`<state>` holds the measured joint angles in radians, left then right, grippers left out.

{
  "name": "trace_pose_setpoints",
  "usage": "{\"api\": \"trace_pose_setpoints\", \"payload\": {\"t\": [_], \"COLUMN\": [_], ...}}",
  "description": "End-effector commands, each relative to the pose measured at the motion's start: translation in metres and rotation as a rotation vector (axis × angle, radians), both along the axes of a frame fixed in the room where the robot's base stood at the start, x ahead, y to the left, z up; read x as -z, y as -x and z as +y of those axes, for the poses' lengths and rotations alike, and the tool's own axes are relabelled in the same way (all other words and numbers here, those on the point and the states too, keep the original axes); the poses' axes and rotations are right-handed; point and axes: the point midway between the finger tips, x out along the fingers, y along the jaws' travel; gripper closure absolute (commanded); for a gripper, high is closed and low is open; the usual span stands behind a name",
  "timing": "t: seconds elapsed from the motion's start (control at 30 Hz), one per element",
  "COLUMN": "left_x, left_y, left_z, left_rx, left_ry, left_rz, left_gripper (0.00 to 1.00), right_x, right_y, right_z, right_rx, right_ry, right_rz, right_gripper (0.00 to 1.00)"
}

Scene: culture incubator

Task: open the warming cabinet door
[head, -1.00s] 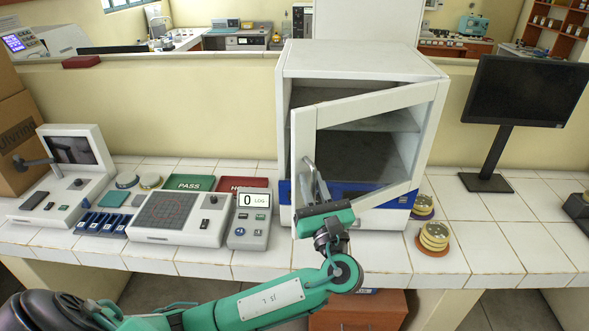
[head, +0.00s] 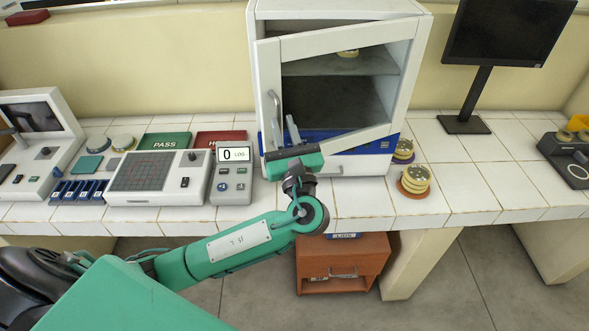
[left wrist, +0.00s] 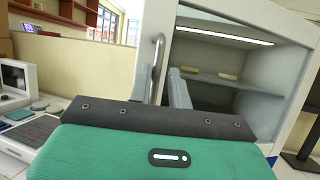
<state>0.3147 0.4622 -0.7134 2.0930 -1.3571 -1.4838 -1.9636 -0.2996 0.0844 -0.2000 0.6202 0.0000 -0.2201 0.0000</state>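The white warming cabinet (head: 257,75) stands on the tiled bench. Its glass-fronted door (head: 336,38) is ajar, hinged on the right, with its left edge swung out towards me. The silver bar handle (head: 273,108) is upright on the door's left side; it also shows in the left wrist view (left wrist: 158,50). My left gripper (head: 289,121) is in front of the door at the handle's lower end. A grey finger (left wrist: 179,88) stands just right of the handle, apart from it. My right gripper is out of view.
Gold-lidded dishes (head: 414,178) stand right of the cabinet. A monitor (head: 508,32) is farther right. Left are a counter device (head: 232,180) and a grid panel (head: 150,172). An orange drawer unit (head: 342,262) is below the bench.

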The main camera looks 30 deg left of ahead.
Motion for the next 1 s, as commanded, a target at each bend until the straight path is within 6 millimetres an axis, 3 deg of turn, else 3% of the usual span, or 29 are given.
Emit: {"api": "trace_pose_setpoints", "payload": {"t": [1.0], "left_x": [0.028], "left_y": [0.052], "left_z": [-0.042], "left_rx": [0.0], "left_ry": [0.001], "left_rz": [0.002], "left_gripper": [0.81], "right_x": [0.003], "right_y": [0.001], "right_z": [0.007], "right_rx": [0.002], "right_ry": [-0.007], "right_rz": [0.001], "right_gripper": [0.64]}}
